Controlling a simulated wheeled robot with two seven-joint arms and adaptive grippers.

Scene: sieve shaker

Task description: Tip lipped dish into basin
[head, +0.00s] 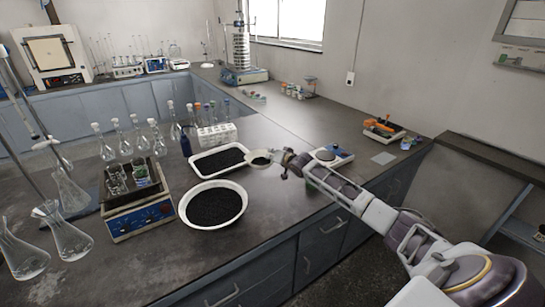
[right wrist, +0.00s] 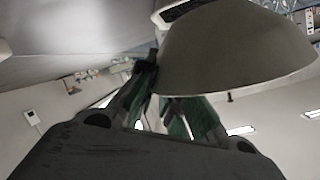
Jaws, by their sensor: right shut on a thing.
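The lipped dish (head: 257,163) is a small pale round dish with dark material showing inside. My right gripper (head: 278,158) is shut on its right side. In the right wrist view the dish's pale underside (right wrist: 235,50) fills the upper right, beside the dark and green fingers (right wrist: 172,92). In the head view the dish appears at the right end of the rectangular tray; its exact height is unclear. The basin (head: 240,211) is a wide round white bowl of black granules on the bench, nearer the front and left of the dish. My left gripper is not in view.
A white rectangular tray (head: 199,171) of black granules lies behind the basin. A blue-based hotplate (head: 140,217) with beakers and several glass flasks stand to the left. A white tube rack (head: 217,136) is behind. The bench right of the basin is clear.

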